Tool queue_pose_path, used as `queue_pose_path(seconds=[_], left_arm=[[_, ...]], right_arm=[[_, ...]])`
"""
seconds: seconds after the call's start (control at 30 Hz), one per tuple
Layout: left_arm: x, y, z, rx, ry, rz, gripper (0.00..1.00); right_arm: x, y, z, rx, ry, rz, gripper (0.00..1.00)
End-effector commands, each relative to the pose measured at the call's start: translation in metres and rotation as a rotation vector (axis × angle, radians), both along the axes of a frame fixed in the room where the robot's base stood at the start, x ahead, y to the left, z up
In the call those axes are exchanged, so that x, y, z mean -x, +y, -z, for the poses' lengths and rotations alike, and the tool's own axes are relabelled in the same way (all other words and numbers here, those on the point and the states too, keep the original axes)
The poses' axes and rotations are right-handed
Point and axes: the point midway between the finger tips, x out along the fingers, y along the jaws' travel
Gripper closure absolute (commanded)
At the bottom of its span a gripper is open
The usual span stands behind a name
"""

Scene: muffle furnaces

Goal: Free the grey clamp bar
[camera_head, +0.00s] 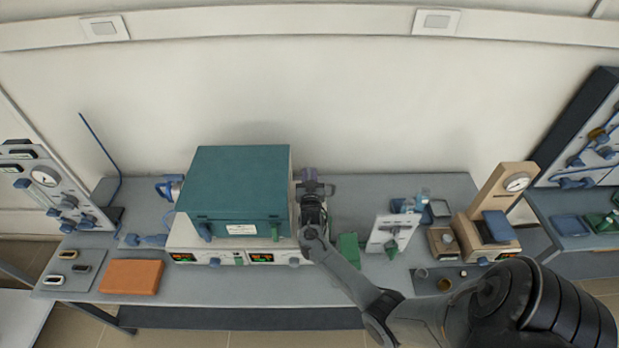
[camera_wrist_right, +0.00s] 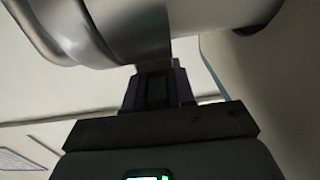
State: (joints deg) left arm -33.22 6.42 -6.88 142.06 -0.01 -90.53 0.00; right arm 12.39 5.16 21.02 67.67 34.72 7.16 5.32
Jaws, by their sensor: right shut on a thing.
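My right gripper (camera_head: 312,188) is at the right side of the teal-topped furnace (camera_head: 240,185), near its back right edge, and the arm and wrist hide much of that side. In the right wrist view the fingers (camera_wrist_right: 156,88) are close together, with a large smooth grey metal part (camera_wrist_right: 170,30) right beyond their tips. The gripper is shut on a grey part there; the grip itself is mostly hidden. I cannot tell for sure whether this part is the clamp bar. My left gripper is not in view.
An orange block (camera_head: 132,277) lies at the front left of the bench. A green block (camera_head: 348,250) and a white panel (camera_head: 388,234) stand right of the furnace, close to my right forearm. A wooden stand with a dial (camera_head: 500,200) is farther right.

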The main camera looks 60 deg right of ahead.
Motion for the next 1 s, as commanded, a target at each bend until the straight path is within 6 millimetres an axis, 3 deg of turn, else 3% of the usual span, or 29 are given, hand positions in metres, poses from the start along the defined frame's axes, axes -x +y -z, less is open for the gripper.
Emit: queue_pose_path(seconds=[0.57,0.6,0.7,1.0], left_arm=[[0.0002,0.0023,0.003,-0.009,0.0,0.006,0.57],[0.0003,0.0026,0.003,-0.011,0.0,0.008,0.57],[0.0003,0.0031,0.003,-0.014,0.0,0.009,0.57],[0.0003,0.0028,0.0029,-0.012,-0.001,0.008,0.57]], right_arm=[[0.0003,-0.0002,0.0006,0.0,0.001,0.033,1.0],[0.0003,-0.0002,0.0006,0.0,0.001,0.033,0.7],[0.0002,-0.0002,0.0005,0.0,0.001,0.032,0.55],[0.0004,0.0006,0.0003,0.0,0.0,0.031,0.55]])
